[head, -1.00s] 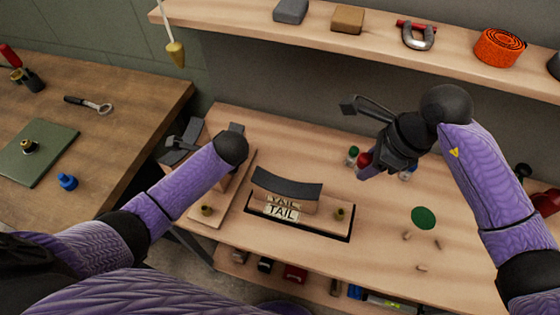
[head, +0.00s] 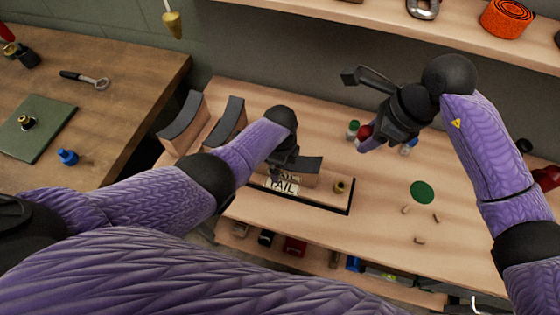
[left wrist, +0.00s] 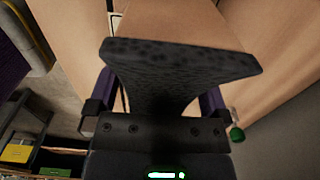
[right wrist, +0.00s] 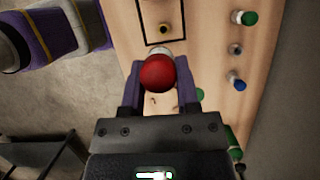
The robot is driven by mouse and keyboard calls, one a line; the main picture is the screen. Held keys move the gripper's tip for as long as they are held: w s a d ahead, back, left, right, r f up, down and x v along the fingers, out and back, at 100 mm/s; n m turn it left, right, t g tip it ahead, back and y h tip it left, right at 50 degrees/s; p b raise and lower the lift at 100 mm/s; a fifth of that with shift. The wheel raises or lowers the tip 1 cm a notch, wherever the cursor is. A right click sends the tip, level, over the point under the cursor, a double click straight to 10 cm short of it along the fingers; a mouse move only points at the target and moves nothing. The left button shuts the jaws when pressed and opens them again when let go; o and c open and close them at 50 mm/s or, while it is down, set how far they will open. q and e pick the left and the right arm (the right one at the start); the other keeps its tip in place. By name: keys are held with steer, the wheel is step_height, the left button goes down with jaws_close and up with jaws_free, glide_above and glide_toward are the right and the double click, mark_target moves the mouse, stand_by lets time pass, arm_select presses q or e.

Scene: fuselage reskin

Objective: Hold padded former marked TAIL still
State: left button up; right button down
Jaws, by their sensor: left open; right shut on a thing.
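The padded former marked TAIL (head: 308,166) stands on the bench within a dark rectangular outline, with a dark curved pad on top and its label facing me. My left gripper (head: 284,160) is over its left part and hides some of the pad. In the left wrist view, the dark pad (left wrist: 180,62) lies between the open fingers of the left gripper (left wrist: 157,95); I cannot tell whether they touch it. My right gripper (head: 372,138) is shut on a red-topped object (right wrist: 157,73), held above the bench to the right of the former.
Two other padded formers (head: 182,125) (head: 228,122) stand left of the TAIL former. A brass-coloured piece (head: 340,187) is at its right end. A green disc (head: 422,192) and small pieces lie at right. A shelf (head: 380,17) runs along the back.

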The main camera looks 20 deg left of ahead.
arm_select(q)
steer(key=shift+f, duration=0.25)
jaws_close()
stand_by(0.3)
